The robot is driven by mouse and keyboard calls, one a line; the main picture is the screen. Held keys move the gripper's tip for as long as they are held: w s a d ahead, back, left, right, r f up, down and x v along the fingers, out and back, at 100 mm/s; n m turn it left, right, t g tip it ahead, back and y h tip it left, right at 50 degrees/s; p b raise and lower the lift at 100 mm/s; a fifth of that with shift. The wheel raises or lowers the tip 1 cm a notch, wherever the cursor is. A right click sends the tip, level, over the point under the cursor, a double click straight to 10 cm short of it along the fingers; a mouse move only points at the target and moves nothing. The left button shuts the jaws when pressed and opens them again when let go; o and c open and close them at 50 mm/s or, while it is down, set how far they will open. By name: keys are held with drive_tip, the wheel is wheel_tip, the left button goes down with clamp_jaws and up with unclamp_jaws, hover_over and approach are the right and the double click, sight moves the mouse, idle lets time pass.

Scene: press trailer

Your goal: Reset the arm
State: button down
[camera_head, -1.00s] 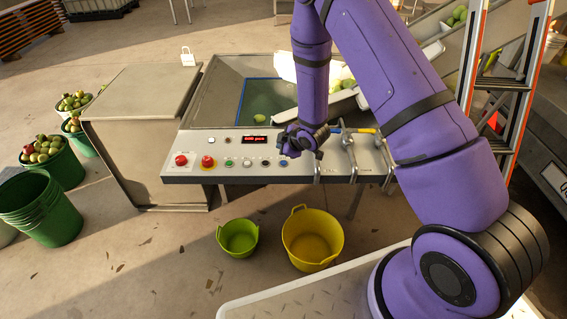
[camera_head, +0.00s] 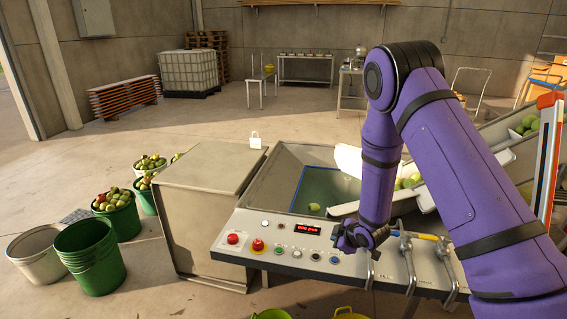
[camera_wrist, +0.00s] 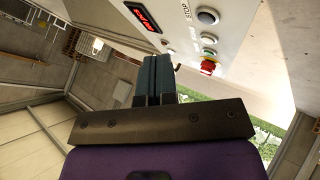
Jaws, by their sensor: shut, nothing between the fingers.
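My purple arm reaches in from the right in the head view, with its elbow high and its forearm hanging down. My gripper (camera_head: 347,243) is at the forearm's lower end, in front of or over the right part of the control panel (camera_head: 274,251). In the wrist view the two dark fingers of my gripper (camera_wrist: 154,78) lie together, shut and empty. The panel with its red display (camera_wrist: 143,17), round buttons and red knob (camera_wrist: 208,67) shows beyond them. In the head view I cannot tell whether the gripper touches the panel.
Metal valves (camera_head: 407,262) with pipes stand just right of my gripper. Behind the panel is a water basin (camera_head: 326,187) with a floating fruit. A metal cabinet (camera_head: 205,180) stands left. Open floor lies behind.

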drive_tip(key=s+d+r+m+h, duration=0.1)
drive_tip(key=s+d+r+m, duration=0.15)
drive_tip(key=r, duration=0.75)
drive_tip(key=s+d+r+m+h, duration=0.1)
drive_tip(key=s+d+r+m, duration=0.15)
drive_tip(key=r, duration=0.65)
drive_tip(key=s+d+r+m+h, duration=0.1)
drive_tip(key=s+r+m+h, duration=0.15)
drive_tip(key=r, duration=0.75)
drive_tip(key=s+r+m+g, duration=0.1)
drive_tip(key=s+r, duration=0.3)
drive_tip(key=s, duration=0.6)
drive_tip(key=s+r+m+g, duration=0.1)
drive_tip(key=s+r+m, duration=0.2)
drive_tip(key=s, duration=0.7)
drive_tip(key=s+d+r+m+g, duration=0.1)
drive_tip(key=s+r+m, duration=0.1)
drive_tip(key=s+r, duration=0.4)
drive_tip(key=s+y, duration=0.1)
drive_tip(key=s, duration=0.2)
drive_tip(key=shift+s+r, duration=0.35)
drive_tip(key=shift+s, duration=0.05)
